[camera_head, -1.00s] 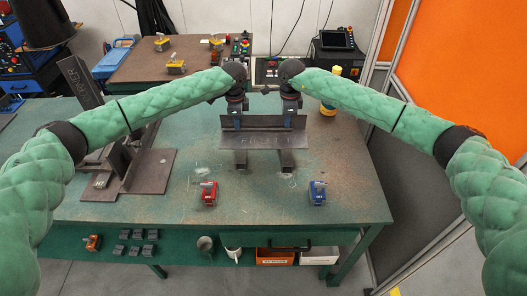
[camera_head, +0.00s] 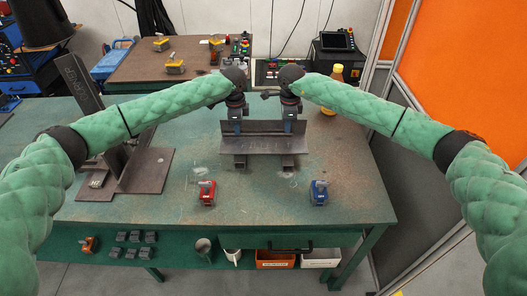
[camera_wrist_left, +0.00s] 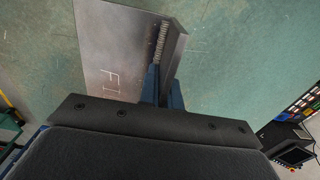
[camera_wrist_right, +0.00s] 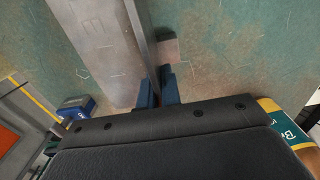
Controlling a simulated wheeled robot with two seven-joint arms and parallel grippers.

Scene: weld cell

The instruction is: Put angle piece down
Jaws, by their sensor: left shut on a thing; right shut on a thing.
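The angle piece (camera_head: 263,148) is a long grey steel L-section, lying level across two dark support blocks, the left one (camera_head: 240,162) and the right one (camera_head: 288,163). Whether it touches them or hangs just above is hard to tell. My left gripper (camera_head: 236,130) is shut on its upright flange near the left end; the blue fingers (camera_wrist_left: 162,88) show on it in the left wrist view. My right gripper (camera_head: 289,129) is shut on the same flange near the right end, seen also in the right wrist view (camera_wrist_right: 158,88). The angle piece hides much of both blocks.
A red clamp (camera_head: 207,192) and a blue clamp (camera_head: 319,192) stand on the green table (camera_head: 262,205) in front. A dark steel fixture (camera_head: 142,172) stands at left. The table's front middle is clear.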

